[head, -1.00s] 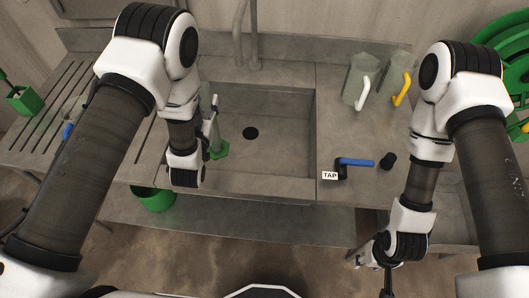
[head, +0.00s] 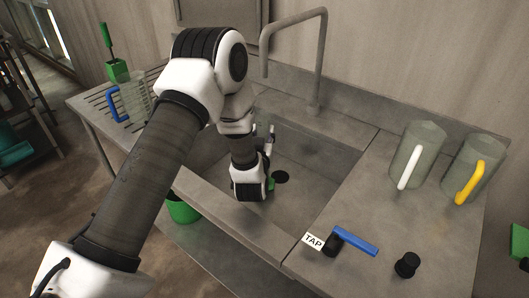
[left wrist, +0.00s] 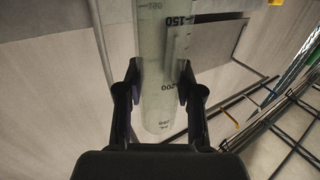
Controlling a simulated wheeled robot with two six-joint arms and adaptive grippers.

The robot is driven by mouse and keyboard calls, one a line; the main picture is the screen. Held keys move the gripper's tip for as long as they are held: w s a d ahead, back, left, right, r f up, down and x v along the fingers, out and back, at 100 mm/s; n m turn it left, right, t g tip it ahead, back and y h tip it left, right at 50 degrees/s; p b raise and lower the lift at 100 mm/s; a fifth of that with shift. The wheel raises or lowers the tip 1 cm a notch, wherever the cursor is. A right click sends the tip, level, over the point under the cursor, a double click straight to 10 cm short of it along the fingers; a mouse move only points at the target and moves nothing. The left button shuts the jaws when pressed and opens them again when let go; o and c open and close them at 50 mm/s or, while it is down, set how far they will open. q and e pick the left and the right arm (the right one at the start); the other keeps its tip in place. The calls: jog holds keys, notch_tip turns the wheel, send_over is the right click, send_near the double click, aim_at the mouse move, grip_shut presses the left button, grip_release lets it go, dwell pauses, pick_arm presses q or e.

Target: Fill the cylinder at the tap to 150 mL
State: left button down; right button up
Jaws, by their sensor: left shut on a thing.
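My left gripper (left wrist: 157,92) is shut on the clear measuring cylinder (left wrist: 155,68), with its fingers on either side of the wall near the 150 and 200 marks. In the head view the left gripper (head: 268,140) is over the sink. My wrist hides most of the cylinder there; a bit of its green base (head: 271,185) shows beside the wrist. No water level can be made out. The grey tap spout (head: 292,30) arches over the back of the sink. Its blue lever (head: 355,241) is on the right counter by the TAP label (head: 313,241). My right gripper is out of view.
The sink (head: 315,172) has a dark drain (head: 281,177). Jugs with a white handle (head: 416,155) and a yellow handle (head: 472,165) stand on the right counter near a black knob (head: 407,264). A blue-handled jug (head: 133,98) stands on the left drainer.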

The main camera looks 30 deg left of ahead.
pick_arm(q)
jog(key=f, duration=0.3)
jog(key=shift+s+d+f, duration=0.25)
jog(key=shift+s, duration=0.05)
jog(key=c, duration=0.7)
grip_release()
jog(key=shift+d+r, duration=0.1)
jog(key=shift+d, duration=0.05)
jog(key=shift+c, duration=0.2)
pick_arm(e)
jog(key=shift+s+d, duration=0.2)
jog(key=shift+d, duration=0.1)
pick_arm(q)
jog(key=shift+r, duration=0.1)
jog(key=b+v, duration=0.1)
jog(key=v, duration=0.6)
jog(key=shift+s, duration=0.25)
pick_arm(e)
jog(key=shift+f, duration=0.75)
pick_arm(q)
jog(key=shift+d, duration=0.1)
